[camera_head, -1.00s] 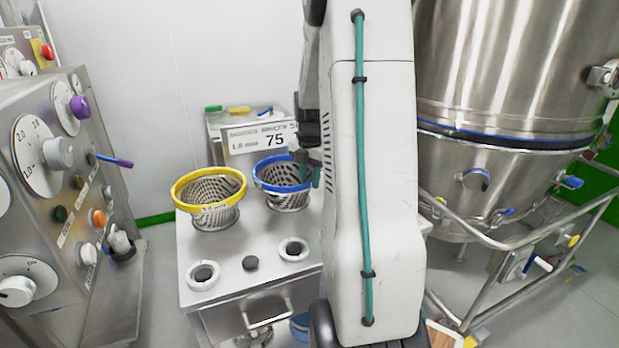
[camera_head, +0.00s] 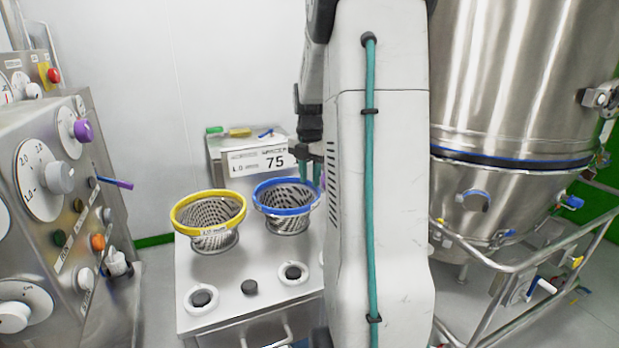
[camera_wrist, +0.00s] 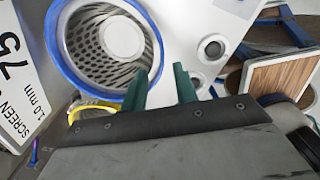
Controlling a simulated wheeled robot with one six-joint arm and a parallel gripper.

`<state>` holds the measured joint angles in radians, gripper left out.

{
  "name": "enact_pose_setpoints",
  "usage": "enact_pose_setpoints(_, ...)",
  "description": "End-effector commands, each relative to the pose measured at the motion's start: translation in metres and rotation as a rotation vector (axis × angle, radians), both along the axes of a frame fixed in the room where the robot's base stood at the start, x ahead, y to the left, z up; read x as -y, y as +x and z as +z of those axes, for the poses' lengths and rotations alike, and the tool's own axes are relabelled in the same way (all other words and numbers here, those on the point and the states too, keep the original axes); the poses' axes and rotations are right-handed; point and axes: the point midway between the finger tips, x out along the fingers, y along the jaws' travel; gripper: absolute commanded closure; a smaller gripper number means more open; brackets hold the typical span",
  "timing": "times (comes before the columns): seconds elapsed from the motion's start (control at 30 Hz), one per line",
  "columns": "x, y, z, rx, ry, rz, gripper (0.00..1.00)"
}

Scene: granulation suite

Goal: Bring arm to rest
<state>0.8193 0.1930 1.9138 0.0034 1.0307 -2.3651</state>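My arm stands tall in the middle of the head view and covers part of the bench. My gripper shows in the wrist view (camera_wrist: 160,88) with two green fingertips held apart and nothing between them. In the head view it is mostly hidden behind my arm, near the blue-rimmed basket. The blue-rimmed perforated basket (camera_head: 285,210) stands upright on the steel bench (camera_head: 250,262); it also shows in the wrist view (camera_wrist: 75,78), beyond the fingers. The yellow-rimmed basket (camera_head: 208,215) stands to its left.
A control panel with knobs (camera_head: 60,200) is at the left. A sign reading 75 (camera_head: 255,160) stands behind the baskets. A large steel vessel (camera_head: 520,90) with a railing (camera_head: 540,255) is at the right. Round bench fittings (camera_head: 292,273) lie in front of the baskets.

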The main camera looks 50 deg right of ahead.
Motion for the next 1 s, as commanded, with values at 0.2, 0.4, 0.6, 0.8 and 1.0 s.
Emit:
enact_pose_setpoints(0.2,0.000,0.000,0.000,0.000,0.000,0.000,0.71)
enact_pose_setpoints(0.4,0.000,0.000,0.000,0.000,0.000,-0.004,0.71)
enact_pose_setpoints(0.6,-0.002,-0.002,-0.001,-0.010,0.009,-0.214,0.71)
enact_pose_setpoints(0.8,-0.039,-0.026,-0.010,-0.084,0.043,-0.728,0.71)
enact_pose_setpoints(1.0,-0.120,-0.043,0.010,-0.121,0.016,-1.184,0.71)
